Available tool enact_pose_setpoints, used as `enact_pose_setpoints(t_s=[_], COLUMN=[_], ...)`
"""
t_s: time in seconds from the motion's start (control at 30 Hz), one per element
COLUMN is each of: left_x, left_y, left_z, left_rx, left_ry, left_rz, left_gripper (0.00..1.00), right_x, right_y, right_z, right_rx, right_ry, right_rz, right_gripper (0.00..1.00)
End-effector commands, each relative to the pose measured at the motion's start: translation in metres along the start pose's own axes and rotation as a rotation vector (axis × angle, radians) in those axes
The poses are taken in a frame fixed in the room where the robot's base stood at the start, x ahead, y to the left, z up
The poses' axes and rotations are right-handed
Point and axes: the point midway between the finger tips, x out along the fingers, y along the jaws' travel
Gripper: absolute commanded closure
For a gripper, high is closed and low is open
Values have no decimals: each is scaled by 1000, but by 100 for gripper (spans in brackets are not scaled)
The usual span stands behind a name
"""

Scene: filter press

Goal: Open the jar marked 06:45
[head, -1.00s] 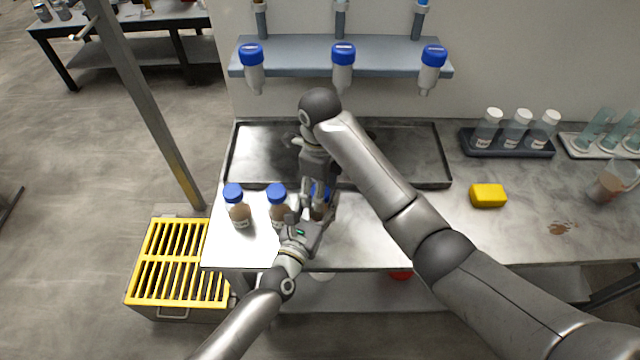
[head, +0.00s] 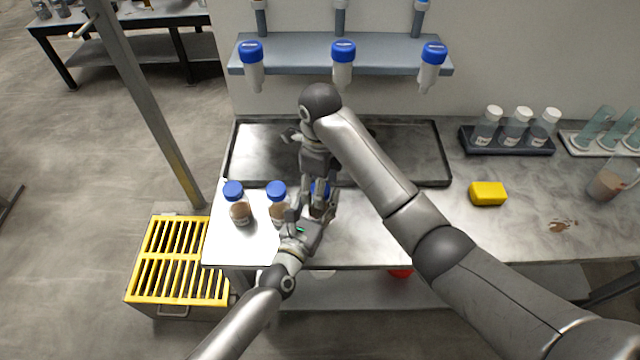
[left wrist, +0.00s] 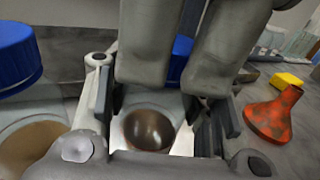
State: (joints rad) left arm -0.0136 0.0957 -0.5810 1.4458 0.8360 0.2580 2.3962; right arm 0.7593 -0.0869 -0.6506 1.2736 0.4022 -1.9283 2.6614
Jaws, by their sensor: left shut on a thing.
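Three jars with blue lids and brown contents stand in a row at the front left of the bench: a left jar (head: 239,208), a middle jar (head: 277,201) and a right jar (head: 320,188), mostly hidden by my grippers. I cannot read 06:45 on any. My left gripper (head: 312,214) is shut on the right jar from the front; its brown contents (left wrist: 149,129) show between the fingers in the left wrist view. My right gripper (head: 320,183) points down from above, its fingers (left wrist: 182,65) on either side of the blue lid. Whether they grip it is hidden.
A dark tray (head: 420,181) lies behind the jars. Blue-capped bottles (head: 343,66) hang inverted from a shelf above. A yellow block (head: 488,194), a rack of white-capped bottles (head: 507,148) and a beaker (head: 612,182) stand right. A yellow grate (head: 160,258) is at lower left.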

Motion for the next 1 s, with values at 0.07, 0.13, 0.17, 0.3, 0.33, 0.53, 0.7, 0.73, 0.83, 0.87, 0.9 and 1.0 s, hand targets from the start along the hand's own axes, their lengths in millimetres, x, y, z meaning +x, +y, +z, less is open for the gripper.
enact_pose_setpoints(t_s=[0.07, 0.13, 0.17, 0.3, 0.33, 0.53, 0.7, 0.73, 0.83, 0.87, 0.9, 1.0], left_x=[0, 0, 0, 0, 0, 0, 0, 0, 0, 0, 0, 0], left_y=[0, 0, 0, 0, 0, 0, 0, 0, 0, 0, 0, 0], left_z=[0, 0, 0, -1, -1, 0, 0, 0, 0, 0, 0, 0], left_rx=[0, 0, 0, 0, 0, 0, 0, 0, 0, 0, 0, 0], left_ry=[1, 1, 1, 1, 1, 1, 1, 1, 1, 1, 0, 0], left_rz=[0, 0, 0, 0, 0, 0, 0, 0, 0, 0, 0, 0], left_gripper=[100, 100, 100, 100, 100, 100, 32, 28, 27, 27, 27, 27], right_x=[-9, -18, -22, -40, -41, -42, -41, -41, -41, -41, -41, -41], right_y=[0, 0, 0, -1, -1, 0, 0, 0, 0, 0, 0, 0], right_z=[1, 1, 1, 0, 0, 0, 0, 0, 0, 0, 0, 0], right_rx=[-1, 0, -1, 0, 1, 0, 0, 0, 0, 0, 0, 0], right_ry=[-4, -5, -4, -2, -1, 0, -1, -1, -1, -1, -1, -1], right_rz=[-2, -1, -1, -5, -4, 0, 0, 0, 0, 0, 0, 0], right_gripper=[40, 40, 40, 40, 40, 40, 40, 40, 40, 40, 40, 40])
